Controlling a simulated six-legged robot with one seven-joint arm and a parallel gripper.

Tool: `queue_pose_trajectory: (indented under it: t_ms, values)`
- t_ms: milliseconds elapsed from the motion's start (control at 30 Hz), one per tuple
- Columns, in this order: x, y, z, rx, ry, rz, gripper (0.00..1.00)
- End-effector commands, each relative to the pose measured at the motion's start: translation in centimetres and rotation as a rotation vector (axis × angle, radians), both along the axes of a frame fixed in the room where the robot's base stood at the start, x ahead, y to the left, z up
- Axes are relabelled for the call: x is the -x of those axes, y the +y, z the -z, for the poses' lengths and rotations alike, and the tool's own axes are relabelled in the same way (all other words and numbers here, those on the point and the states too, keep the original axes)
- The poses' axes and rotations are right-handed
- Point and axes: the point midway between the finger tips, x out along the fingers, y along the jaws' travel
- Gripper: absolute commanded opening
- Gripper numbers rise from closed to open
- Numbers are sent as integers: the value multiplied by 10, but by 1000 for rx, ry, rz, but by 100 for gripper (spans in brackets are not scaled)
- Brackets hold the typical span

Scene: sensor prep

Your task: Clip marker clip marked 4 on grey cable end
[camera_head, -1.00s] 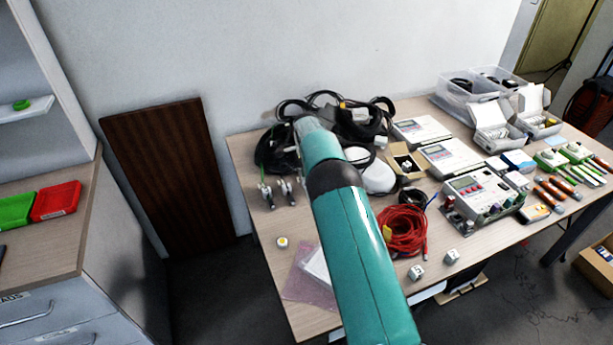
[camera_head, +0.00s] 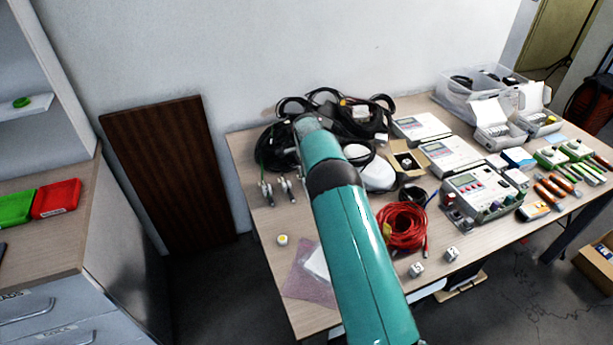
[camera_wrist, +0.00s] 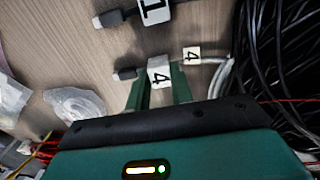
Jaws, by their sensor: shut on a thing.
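My gripper (camera_wrist: 159,85) shows at the middle of the wrist view, its two green fingers shut on the white marker clip marked 4 (camera_wrist: 159,72). The clip is at the grey cable end (camera_wrist: 125,73), between its dark plug tip and the cable going right; I cannot tell whether it is fully seated. A small tag marked 4 (camera_wrist: 192,54) is beside it on that cable. A clip marked 1 (camera_wrist: 153,11) is on a neighbouring cable end. In the head view my arm hides the gripper; two cable ends (camera_head: 266,192) show left of it.
Black cable coils (camera_head: 350,120) lie behind my arm, and also at right in the wrist view. A red cable coil (camera_head: 403,227) and two white marker cubes (camera_head: 452,254) lie to the right. A yellow-centred round item (camera_head: 282,240) is at the left. Bare table (camera_head: 250,165) shows at the left edge.

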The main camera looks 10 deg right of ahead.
Motion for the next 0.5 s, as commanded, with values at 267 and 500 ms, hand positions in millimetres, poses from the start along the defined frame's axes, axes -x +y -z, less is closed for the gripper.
queue_pose_trajectory:
  t_ms: [267, 500]
  values:
    - [0, 0, 3, 0, -1, 0, 2]
    - [0, 0, 3, 0, 0, 0, 36]
